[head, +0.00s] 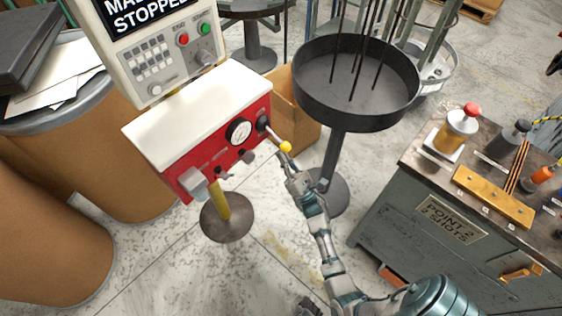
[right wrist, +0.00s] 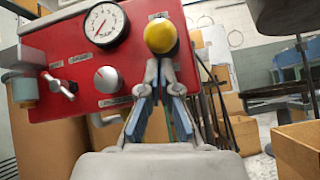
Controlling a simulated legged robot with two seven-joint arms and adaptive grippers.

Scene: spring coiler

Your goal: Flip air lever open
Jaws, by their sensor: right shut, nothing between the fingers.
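The red air panel (head: 205,139) with a white top stands on a yellow post. The air lever's yellow ball knob (head: 285,146) sticks out from the panel's right end on a short stem, from a dark round mount (head: 263,123). In the right wrist view the yellow knob (right wrist: 160,37) is just above my fingertips. My right gripper (head: 290,170) is shut and empty, directly below the knob. The right wrist view also shows its closed fingertips (right wrist: 157,75); I cannot tell whether they touch the knob. The knob hides the lever's stem there. My left gripper is not recognisable in view.
The panel carries a pressure gauge (head: 238,131), a grey regulator knob (right wrist: 107,79) and a small valve (right wrist: 60,86). A control box (head: 158,48) stands above. A round black tray (head: 343,84) is to the right, a grey workbench (head: 435,235) farther right. Brown barrels (head: 45,235) stand left.

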